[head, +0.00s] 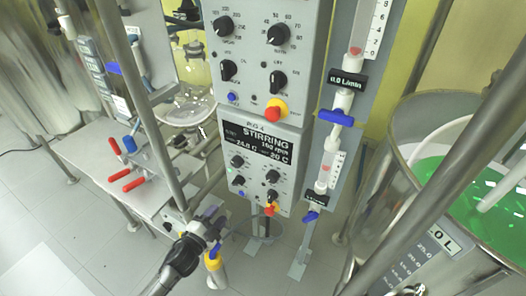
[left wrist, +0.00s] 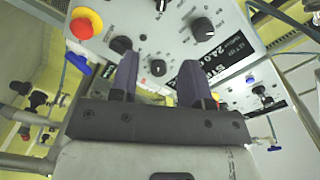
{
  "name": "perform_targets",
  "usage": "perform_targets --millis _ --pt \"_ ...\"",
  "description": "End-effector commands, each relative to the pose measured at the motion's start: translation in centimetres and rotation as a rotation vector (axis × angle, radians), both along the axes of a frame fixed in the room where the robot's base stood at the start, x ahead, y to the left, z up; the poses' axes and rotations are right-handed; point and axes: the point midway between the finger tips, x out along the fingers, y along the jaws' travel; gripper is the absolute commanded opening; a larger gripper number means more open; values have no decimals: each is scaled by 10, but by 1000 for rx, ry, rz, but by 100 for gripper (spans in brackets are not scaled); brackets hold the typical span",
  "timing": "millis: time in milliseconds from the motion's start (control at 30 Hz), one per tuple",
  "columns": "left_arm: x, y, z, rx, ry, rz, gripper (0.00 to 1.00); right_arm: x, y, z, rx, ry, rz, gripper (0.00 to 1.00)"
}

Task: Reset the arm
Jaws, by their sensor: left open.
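My left gripper (head: 213,228) is low in the head view, at the lower left of the grey control box (head: 232,182) with the "STIRRING" display (head: 258,142). In the left wrist view, the two dark fingers of the left gripper (left wrist: 158,76) are apart with nothing held between them. Behind them the box's grey panel (left wrist: 217,22) shows tilted, with black knobs and a red button on yellow (left wrist: 87,22). The head view does not show clearly whether the gripper touches anything. My right gripper is in neither view.
A steel vessel with green liquid (head: 455,187) stands at the right. Flow meters with blue valves (head: 337,117) hang right of the box. Metal posts and red-handled valves (head: 127,180) are at the left. Open tiled floor (head: 90,225) lies at lower left.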

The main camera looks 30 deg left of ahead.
Motion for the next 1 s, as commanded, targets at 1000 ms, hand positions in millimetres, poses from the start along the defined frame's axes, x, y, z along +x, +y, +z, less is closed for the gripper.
perform_targets --millis 1000 --pt "-145 -69 3 -652 876 590 44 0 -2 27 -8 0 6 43"
